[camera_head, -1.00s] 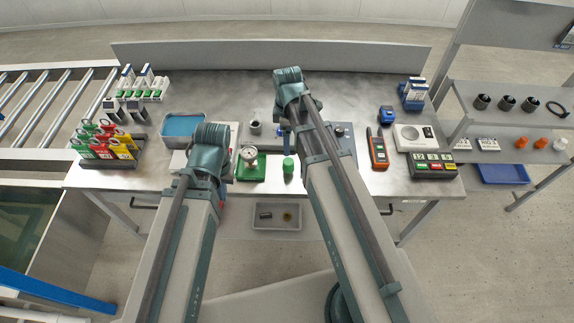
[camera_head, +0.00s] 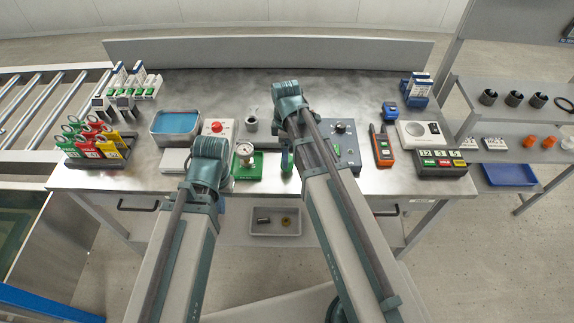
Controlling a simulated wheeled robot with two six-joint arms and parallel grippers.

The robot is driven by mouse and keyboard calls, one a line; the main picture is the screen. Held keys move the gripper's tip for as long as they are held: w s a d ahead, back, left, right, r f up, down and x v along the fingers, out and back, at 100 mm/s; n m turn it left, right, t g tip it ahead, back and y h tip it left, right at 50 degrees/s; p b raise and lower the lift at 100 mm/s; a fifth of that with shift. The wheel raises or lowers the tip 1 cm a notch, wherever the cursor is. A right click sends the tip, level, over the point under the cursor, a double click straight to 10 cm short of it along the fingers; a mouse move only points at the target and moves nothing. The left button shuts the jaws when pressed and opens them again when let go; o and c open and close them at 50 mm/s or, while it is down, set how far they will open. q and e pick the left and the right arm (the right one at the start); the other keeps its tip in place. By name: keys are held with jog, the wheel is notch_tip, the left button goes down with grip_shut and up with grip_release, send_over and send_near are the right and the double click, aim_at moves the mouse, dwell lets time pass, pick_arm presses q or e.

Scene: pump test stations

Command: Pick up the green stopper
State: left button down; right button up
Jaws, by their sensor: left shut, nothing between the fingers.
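My right arm partly covers the stopper. My left arm reaches in from the left, and its raised bend is in front of the bench, left of the gauge. My left gripper (camera_head: 221,205) shows only as a small part beside that arm near the bench's front edge; it is shut and empty, apart from the stopper.
A grey control box (camera_head: 345,140), an orange handheld meter (camera_head: 381,147) and a white device (camera_head: 418,134) stand to the right. A blue-filled tray (camera_head: 176,122) and a tag rack (camera_head: 98,143) stand to the left. A small grey bin (camera_head: 275,232) is below the bench front. The bench's back middle is clear.

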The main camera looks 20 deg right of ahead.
notch_tip(320, 180, down, 5)
jog(key=b, duration=0.4)
jog(key=shift+d+r, duration=0.15)
jog(key=shift+r, duration=0.05)
jog(key=shift+r, duration=0.1)
jog(key=shift+c, duration=0.3)
grip_shut()
jog(key=shift+r, duration=0.1)
